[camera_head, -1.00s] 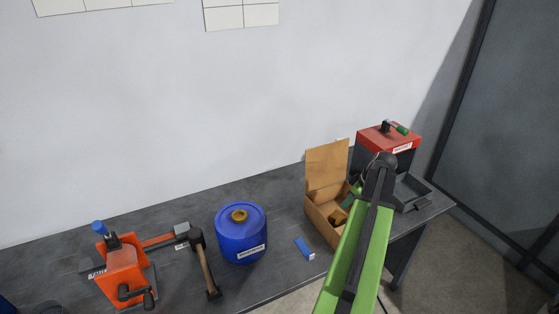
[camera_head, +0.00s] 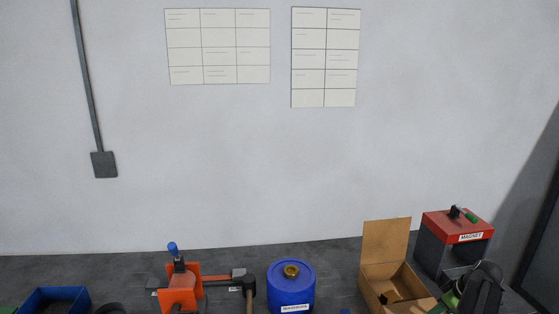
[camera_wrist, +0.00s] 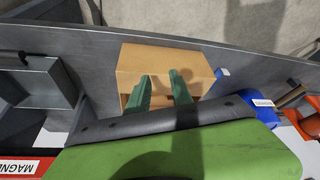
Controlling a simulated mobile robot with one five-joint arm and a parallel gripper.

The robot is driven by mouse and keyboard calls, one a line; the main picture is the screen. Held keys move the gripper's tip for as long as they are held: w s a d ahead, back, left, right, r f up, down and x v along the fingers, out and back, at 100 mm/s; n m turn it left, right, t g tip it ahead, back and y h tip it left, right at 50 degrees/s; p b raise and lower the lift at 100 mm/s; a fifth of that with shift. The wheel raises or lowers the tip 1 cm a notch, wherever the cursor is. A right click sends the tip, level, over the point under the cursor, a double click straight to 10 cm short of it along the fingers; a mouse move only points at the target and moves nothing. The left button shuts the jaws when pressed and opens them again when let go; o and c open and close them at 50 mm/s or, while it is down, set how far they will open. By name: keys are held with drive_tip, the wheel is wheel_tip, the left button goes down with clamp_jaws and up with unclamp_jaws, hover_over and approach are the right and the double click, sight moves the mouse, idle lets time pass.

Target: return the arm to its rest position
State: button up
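My arm (camera_head: 482,288) shows at the bottom right of the head view, with only its upper part in frame. My gripper (camera_wrist: 160,76) shows in the wrist view as two green fingers standing apart with nothing between them. It is open and lies over the brown open box (camera_wrist: 190,62). The box, with its lid raised, also shows in the head view (camera_head: 385,240), just left of my arm. I cannot tell how far the fingertips are from the box.
A red-topped magnet box (camera_head: 457,222) stands behind my arm. A blue drum (camera_head: 283,290), an orange clamp-like tool (camera_head: 181,290), a hammer (camera_head: 243,276) and a blue bin (camera_head: 40,298) stand on the dark table (camera_head: 120,270).

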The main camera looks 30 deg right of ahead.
drive_tip(key=w+a+f+g+y, duration=0.1)
drive_tip(key=w+a, duration=0.9)
drive_tip(key=a, duration=0.3)
drive_tip(key=w+a+g, duration=0.2)
drive_tip(key=w+a, duration=0.7)
drive_tip(key=a, duration=0.5)
drive_tip(key=w+a+g+h, duration=0.1)
drive_tip(key=w+a, duration=0.2)
drive_tip(key=a, duration=2.8)
drive_tip(key=shift+a+f+m+g, duration=0.2)
drive_tip(key=shift+f+m+g, duration=0.1)
drive_tip(key=shift+f+m, duration=0.1)
